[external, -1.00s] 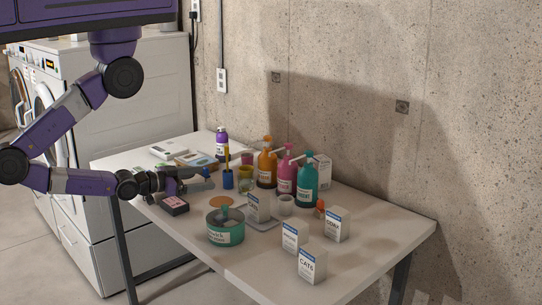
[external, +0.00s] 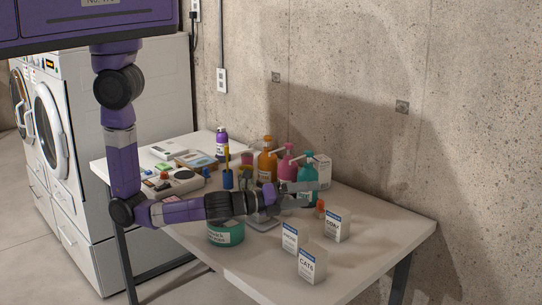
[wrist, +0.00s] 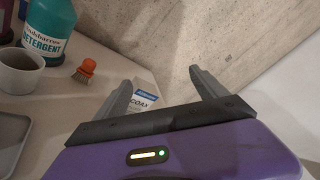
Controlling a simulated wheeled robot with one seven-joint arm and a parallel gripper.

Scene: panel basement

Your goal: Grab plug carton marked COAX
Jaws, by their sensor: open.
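The COAX carton (external: 337,226) is a small white box with a blue band, upright on the right part of the table. In the wrist view the COAX carton (wrist: 146,98) shows beside the left finger, its lower part hidden by my gripper body. My gripper (external: 310,194) is open and empty, above the table and left of the carton.
Two similar cartons, one beside it (external: 294,237) and one marked CAT6 (external: 312,264), stand in front. An orange-handled brush (wrist: 86,69), a grey cup (wrist: 20,70) and a teal detergent bottle (wrist: 48,25) are near. A concrete wall (external: 400,150) bounds the back.

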